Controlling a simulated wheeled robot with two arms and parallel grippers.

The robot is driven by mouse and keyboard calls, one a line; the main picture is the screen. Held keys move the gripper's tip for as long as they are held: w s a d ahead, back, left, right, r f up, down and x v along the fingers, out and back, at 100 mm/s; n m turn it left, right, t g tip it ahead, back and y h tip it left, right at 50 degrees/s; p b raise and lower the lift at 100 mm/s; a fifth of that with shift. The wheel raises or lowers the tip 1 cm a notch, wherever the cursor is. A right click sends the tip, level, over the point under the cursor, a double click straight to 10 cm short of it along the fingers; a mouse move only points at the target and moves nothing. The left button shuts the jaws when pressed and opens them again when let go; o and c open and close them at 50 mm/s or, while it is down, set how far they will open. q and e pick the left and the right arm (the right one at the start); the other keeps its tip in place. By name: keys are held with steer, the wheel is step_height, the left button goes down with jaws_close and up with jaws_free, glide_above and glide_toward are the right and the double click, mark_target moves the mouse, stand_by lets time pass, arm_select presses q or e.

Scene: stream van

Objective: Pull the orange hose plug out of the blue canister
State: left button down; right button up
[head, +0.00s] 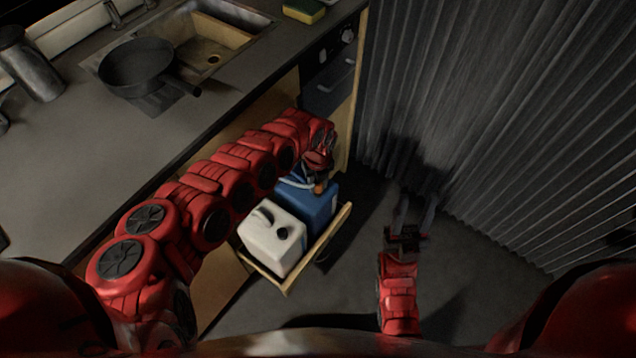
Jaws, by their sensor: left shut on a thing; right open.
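The blue canister (316,205) stands in a pulled-out wooden drawer below the counter, in the middle of the head view. A small orange part, the hose plug (319,187), shows at the canister's top, with a pale hose (296,183) beside it. My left gripper (317,178) reaches down over the canister top and is shut on the plug. My own wrist hides most of the fingers, and I cannot tell how deep the plug sits. My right gripper (415,212) is open and empty above the floor, to the right of the drawer.
A white canister (272,240) stands in the same drawer (330,238), in front of the blue one. A pan (140,66), a sink (205,40) and a sponge (303,10) are on the counter. A corrugated wall (500,110) bounds the right side.

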arm_select(q)
steer(key=shift+r, duration=0.25)
steer(key=shift+r+p, duration=0.35)
steer(key=shift+p, duration=0.05)
steer(key=shift+r, duration=0.3)
steer(key=shift+r+p, duration=0.4)
steer(key=shift+p, duration=0.1)
steer(key=shift+r+p, duration=0.35)
steer(key=shift+r, duration=0.1)
steer(key=shift+r+p, duration=1.1)
steer(key=shift+r, duration=0.3)
steer(key=shift+f, duration=0.1)
